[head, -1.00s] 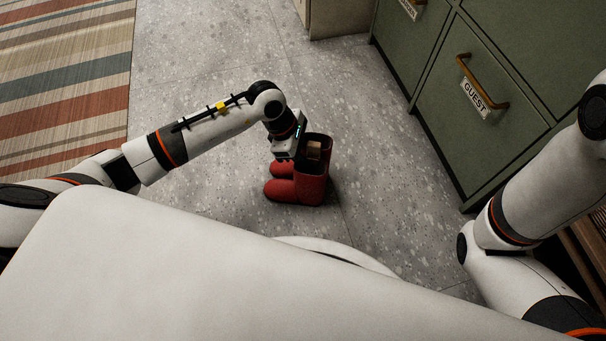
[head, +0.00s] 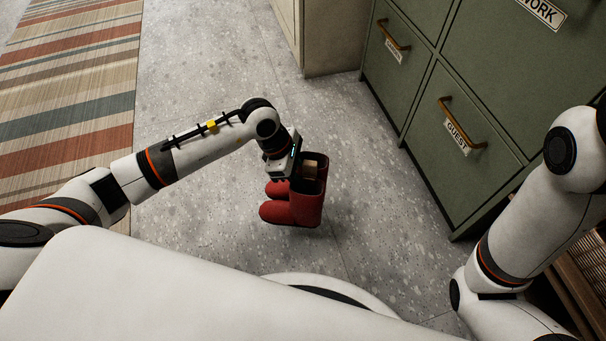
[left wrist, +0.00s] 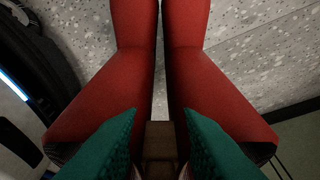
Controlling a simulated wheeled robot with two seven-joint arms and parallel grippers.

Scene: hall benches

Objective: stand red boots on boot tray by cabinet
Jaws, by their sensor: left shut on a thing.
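The pair of red boots (head: 308,203) is upright in front of my base, toes pointing left in the head view. My left gripper (head: 305,168) is at the boot tops and shut on the pair. In the left wrist view, its teal fingers (left wrist: 158,135) close on a brown block (left wrist: 160,140) between the two red boots (left wrist: 205,85). I cannot tell for sure whether the soles touch the floor. The green cabinet (head: 425,125) stands at the right, with a drawer labelled GUEST. No boot tray can be made out. My right gripper is out of view.
A striped rug (head: 75,95) lies at the left. A pale cabinet (head: 335,38) stands at the back beside the green one. A brown slatted piece (head: 575,270) shows at the right edge, behind my right arm. The grey floor (head: 200,70) around the boots is clear.

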